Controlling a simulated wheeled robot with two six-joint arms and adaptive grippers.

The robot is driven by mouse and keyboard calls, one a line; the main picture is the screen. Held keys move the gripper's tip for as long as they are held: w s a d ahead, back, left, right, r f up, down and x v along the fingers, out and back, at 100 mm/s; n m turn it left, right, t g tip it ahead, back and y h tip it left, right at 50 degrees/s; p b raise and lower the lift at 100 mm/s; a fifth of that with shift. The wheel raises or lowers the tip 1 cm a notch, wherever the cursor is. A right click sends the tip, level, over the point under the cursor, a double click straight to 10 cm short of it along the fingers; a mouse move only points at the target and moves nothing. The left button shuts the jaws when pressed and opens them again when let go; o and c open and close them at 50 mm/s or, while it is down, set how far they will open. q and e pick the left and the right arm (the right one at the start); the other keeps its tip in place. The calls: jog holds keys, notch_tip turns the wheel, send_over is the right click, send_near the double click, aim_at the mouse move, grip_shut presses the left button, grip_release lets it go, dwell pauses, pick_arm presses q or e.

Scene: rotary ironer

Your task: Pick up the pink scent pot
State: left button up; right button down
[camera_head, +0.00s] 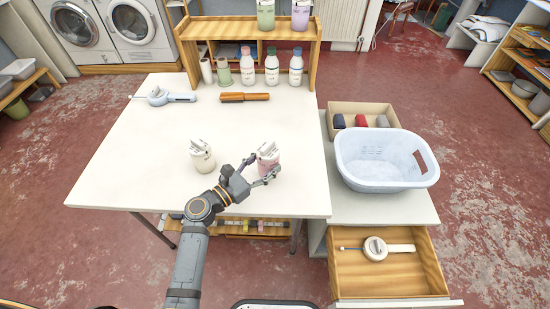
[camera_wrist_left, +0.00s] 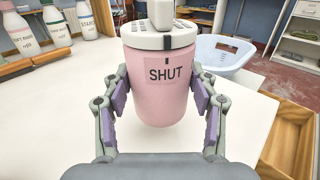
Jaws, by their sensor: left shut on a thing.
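The pink scent pot (camera_head: 267,158) is at the right part of the white table (camera_head: 130,165). In the left wrist view the pot (camera_wrist_left: 157,92) fills the middle; it is pink with a pale lid and a label reading "SHUT". My left gripper (camera_head: 262,174) is shut on the pot, with its fingers (camera_wrist_left: 160,118) on both sides of it. The pot is upright; I cannot tell whether its base touches the table. My right gripper is not in view.
A cream pot (camera_head: 203,158) stands to the left. A laundry basket (camera_head: 372,172) and an open drawer (camera_head: 420,275) are on the right.

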aim_at(277, 156)
pick_arm(q)
jog(key=v, duration=1.3)
jog(key=shift+s+a+r, duration=0.1)
jog(key=shift+s+a, duration=0.05)
jog(key=shift+t, duration=0.3)
jog(key=w+d, duration=0.1)
jog(key=w, duration=0.1)
jog(key=w+d, duration=0.1)
jog(key=w, duration=0.1)
jog(key=w+d+f, duration=0.1)
jog(key=w, duration=0.1)
jog(key=shift+w+d+f, duration=0.1)
jog(key=shift+w+d, duration=0.1)
jog(key=shift+d, duration=0.05)
jog(key=shift+g, duration=0.4)
jog(key=x, duration=0.3)
jog(key=s+d+x, duration=0.1)
jog(key=x, duration=0.7)
jog(key=shift+s+d+r, duration=0.1)
jog(key=shift+d+r, duration=0.2)
jog(key=shift+r, duration=0.1)
jog(key=shift+f, duration=1.3)
jog(key=shift+f, duration=0.2)
